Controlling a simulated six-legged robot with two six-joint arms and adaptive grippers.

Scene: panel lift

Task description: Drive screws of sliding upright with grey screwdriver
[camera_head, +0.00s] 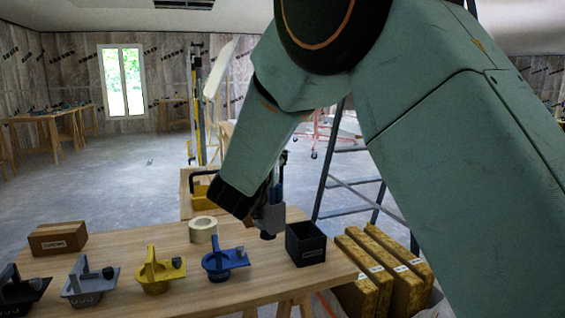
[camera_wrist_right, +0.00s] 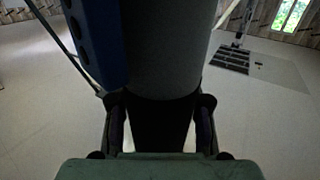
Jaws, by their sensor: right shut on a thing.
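In the right wrist view, the fingers of my right gripper (camera_wrist_right: 160,108) are shut on both sides of a grey rounded tool body (camera_wrist_right: 168,60), which appears to be the grey screwdriver. A blue part (camera_wrist_right: 97,40) runs beside it. In the head view, the grey tool (camera_head: 269,217) hangs below my wrist, mostly hidden by my arm. A tall yellow-and-grey upright (camera_head: 197,110) stands beyond the table; I cannot tell whether it is the sliding upright. No screws can be made out. My left gripper is not in view.
On the table (camera_head: 215,285) stand blue (camera_head: 222,262), yellow (camera_head: 156,272), grey (camera_head: 88,280) and black (camera_head: 20,295) holders, a tape roll (camera_head: 203,229), a brown box (camera_head: 58,238) and an open black box (camera_head: 306,243). Yellow packs (camera_head: 380,270) and a ladder (camera_head: 345,180) are right.

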